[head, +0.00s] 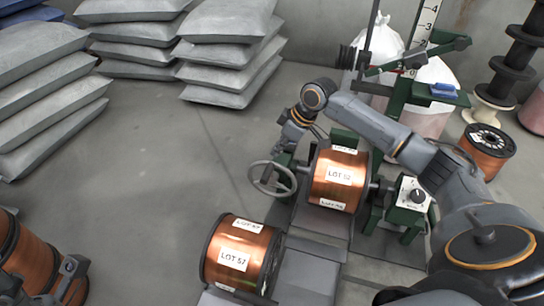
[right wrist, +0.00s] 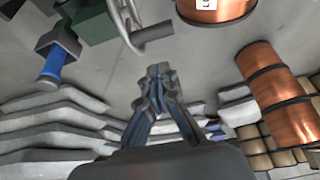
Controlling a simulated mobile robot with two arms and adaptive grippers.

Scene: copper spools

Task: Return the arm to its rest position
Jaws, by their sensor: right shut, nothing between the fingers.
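My right arm (head: 372,125) reaches in from the right, over the green winding machine. My right gripper (head: 287,142) points down just above and behind the handwheel (head: 272,180), held in the air. In the right wrist view its fingers (right wrist: 158,72) are closed together with nothing between them. A copper spool marked LOT 12 (head: 340,178) sits on the machine, between the handwheel and the dial box (head: 409,202). A second copper spool, LOT 57 (head: 238,258), rests on the grey ramp in front. I cannot make out my left gripper.
Grey sacks (head: 225,52) are stacked at the back and left. More copper spools (head: 30,262) lie at the lower left. A small copper spool (head: 484,148) stands at the right, near white sacks and a scale post (head: 424,25). The floor left of the machine is clear.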

